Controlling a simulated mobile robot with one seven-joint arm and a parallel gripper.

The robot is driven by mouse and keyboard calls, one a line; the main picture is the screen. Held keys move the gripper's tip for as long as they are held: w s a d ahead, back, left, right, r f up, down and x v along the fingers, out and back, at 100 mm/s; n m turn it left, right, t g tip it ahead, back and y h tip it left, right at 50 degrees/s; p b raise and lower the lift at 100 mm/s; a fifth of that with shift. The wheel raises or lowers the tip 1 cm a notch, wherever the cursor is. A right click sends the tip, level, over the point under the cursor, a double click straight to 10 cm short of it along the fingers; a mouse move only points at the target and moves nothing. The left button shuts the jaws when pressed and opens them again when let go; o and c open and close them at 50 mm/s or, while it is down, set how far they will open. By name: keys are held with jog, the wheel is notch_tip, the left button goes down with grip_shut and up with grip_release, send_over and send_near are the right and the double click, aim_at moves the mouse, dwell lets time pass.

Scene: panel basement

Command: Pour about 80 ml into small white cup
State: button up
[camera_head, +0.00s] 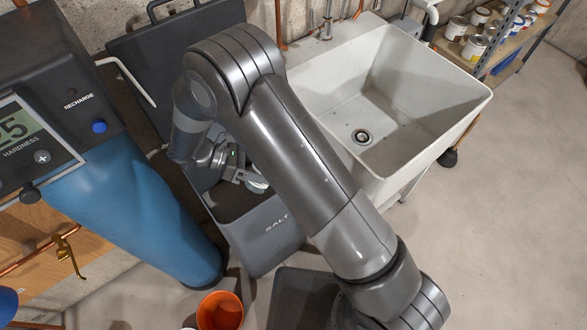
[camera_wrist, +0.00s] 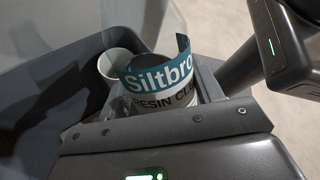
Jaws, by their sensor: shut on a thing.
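My gripper (camera_head: 238,176) is over the open grey bin marked SALT (camera_head: 262,240). In the wrist view my gripper (camera_wrist: 165,98) is shut on a container (camera_wrist: 160,80) with a teal and white label reading "Siltbro…" and "RESIN CLE…". The container's lower part is hidden by the gripper. A small white cup (camera_wrist: 112,62) shows just behind and left of the container in the wrist view. The container partly covers the cup, and I cannot tell whether they touch. No liquid stream is visible. A small pale part shows beside my gripper in the head view.
A blue tank with a control panel (camera_head: 130,205) stands left of the bin. A white utility sink (camera_head: 405,150) stands at the right. The bin's dark lid (camera_head: 135,60) is raised behind. An orange bucket (camera_head: 220,312) is at the front. Bare floor lies right.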

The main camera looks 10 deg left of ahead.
aim_at(254, 184)
jog(key=g+y, duration=0.1)
jog(key=s+a+n+g+y, duration=0.1)
jog(key=shift+f+y+p, duration=0.25)
jog(key=shift+y+p, duration=0.05)
jog(key=shift+p, duration=0.1)
jog(key=shift+s+a+f+n+g+y+p, duration=0.1)
jog(key=shift+s+f+n+g+y+p, duration=0.1)
jog(key=shift+n+g+y, duration=0.25)
jog(key=shift+s+a+f+n+g+y+p, duration=0.1)
jog(key=shift+s+f+n+g+y, duration=0.05)
jog(key=shift+n+g+y, duration=0.3)
jog(key=shift+w+d+f+n+g+y+p, duration=0.1)
jog(key=shift+w+f+n+g+y+p, duration=0.1)
jog(key=shift+f+g+y, duration=0.15)
jog(key=shift+w+d+f+n+g+y+p, duration=0.1)
jog(key=shift+f+g+y+p, duration=0.05)
jog(key=shift+f+g+y, duration=0.15)
jog(key=shift+f+n+g+y+p, duration=0.3)
jog(key=shift+f+g+y+p, duration=0.2)
jog(key=shift+f+p, duration=0.25)
jog(key=shift+s+a+r+y+p, duration=0.1)
jog(key=shift+s+a+y+p, duration=0.15)
jog(key=shift+s+a+p, duration=0.25)
jog(key=shift+g, duration=0.35)
dwell(1.1)
jog(key=shift+s, duration=0.1)
